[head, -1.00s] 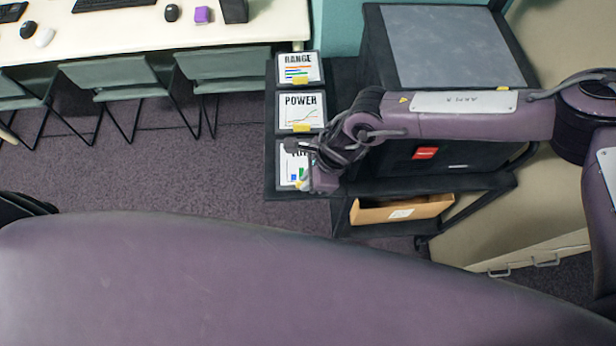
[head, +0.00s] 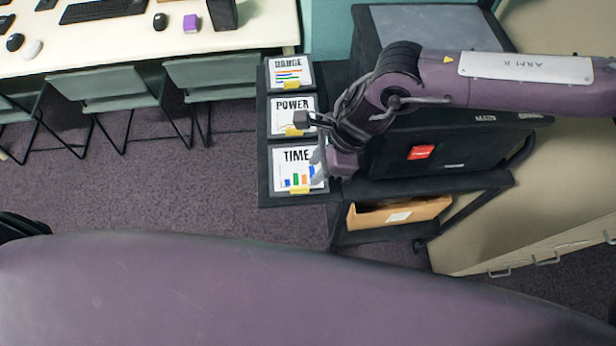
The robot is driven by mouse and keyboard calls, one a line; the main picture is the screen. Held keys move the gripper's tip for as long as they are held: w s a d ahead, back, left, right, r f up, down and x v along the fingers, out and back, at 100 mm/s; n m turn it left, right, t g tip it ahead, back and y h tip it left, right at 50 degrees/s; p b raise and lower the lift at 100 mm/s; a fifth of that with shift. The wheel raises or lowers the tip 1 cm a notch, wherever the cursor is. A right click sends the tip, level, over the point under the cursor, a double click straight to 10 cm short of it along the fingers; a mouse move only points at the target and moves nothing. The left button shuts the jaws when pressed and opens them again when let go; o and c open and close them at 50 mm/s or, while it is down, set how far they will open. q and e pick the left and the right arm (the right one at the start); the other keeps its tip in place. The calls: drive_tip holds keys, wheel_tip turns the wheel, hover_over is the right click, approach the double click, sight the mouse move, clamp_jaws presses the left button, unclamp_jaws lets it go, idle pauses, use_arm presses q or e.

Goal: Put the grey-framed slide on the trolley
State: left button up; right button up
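Three framed slides lie in a column on the left end of the black trolley (head: 345,187): RANGE (head: 290,67) at the back, POWER (head: 283,103) in the middle and TIME (head: 301,158) at the front. Each carries a small yellow tab. The frames look similar in tone, so I cannot tell surely which is the grey one. My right gripper (head: 311,142) is over the right edges of POWER and TIME, its fingers spread apart with nothing seen between them. It hides part of these slides' right sides. My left gripper is not in view.
A large black case (head: 465,150) with a red label stands on the trolley, right of the slides. A cardboard box (head: 395,214) sits on its lower shelf. A white table (head: 130,45) with chairs (head: 105,93) is at the back left. The carpet (head: 150,190) left of the trolley is clear.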

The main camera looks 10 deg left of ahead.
drive_tip(key=shift+v, duration=1.55)
